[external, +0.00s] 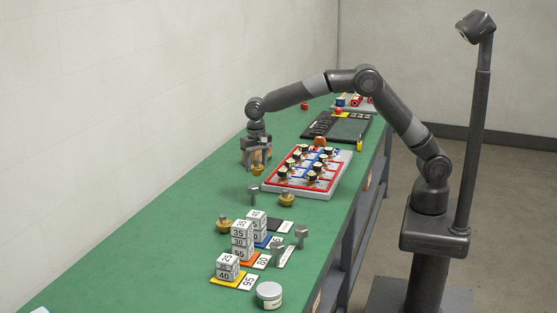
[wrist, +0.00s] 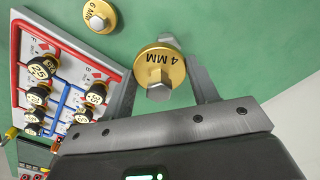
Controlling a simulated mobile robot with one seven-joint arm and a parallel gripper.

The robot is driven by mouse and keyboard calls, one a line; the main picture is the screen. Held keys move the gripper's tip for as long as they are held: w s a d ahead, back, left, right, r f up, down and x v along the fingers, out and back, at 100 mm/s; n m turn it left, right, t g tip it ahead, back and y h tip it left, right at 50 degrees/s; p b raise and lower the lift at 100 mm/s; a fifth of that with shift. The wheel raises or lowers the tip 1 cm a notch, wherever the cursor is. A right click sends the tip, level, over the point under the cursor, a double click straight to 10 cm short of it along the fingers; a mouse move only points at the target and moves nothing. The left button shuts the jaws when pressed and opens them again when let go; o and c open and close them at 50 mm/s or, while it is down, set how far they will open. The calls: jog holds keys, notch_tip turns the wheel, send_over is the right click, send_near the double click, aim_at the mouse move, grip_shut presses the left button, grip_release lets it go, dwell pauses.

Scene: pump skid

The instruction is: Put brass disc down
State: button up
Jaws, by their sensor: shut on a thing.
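My gripper (external: 256,157) is low over the green bench, left of the pipe board. It is shut on a brass disc (external: 257,170), which shows just below the fingers. In the wrist view the disc (wrist: 160,58) is marked "4 MM" and has a silver hex-shaped stem between the two fingers. I cannot tell whether the disc touches the bench. Another brass disc, marked "6 MM" (wrist: 99,15), lies apart at the top of the wrist view. More brass discs stand on the bench nearer the camera, one at the right (external: 286,199) and one at the left (external: 223,226).
The pipe board (external: 325,183) with red and blue lines and several black knobs is right of my gripper. Silver posts (external: 253,193), numbered cube stacks (external: 242,240) and a lidded jar (external: 269,295) stand nearer the camera. Bare green bench (external: 185,195) lies to the left.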

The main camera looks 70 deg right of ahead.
jog(key=w+d+f+m, duration=0.1)
jog(key=w+f+m, duration=0.1)
jog(key=w+m, duration=0.55)
jog(key=shift+n, duration=0.65)
jog(key=w+a+f, duration=0.1)
jog(key=a+f, duration=0.1)
jog(key=a, duration=0.1)
jog(key=w+a+f, duration=0.1)
jog(key=a+f, duration=0.1)
jog(key=a, duration=0.2)
jog(key=w+a+f, duration=0.2)
jog(key=a, duration=0.2)
jog(key=shift+f, duration=2.25)
jog(key=shift+f, duration=0.1)
jog(key=o, duration=1.1)
jog(key=shift+c, duration=0.2)
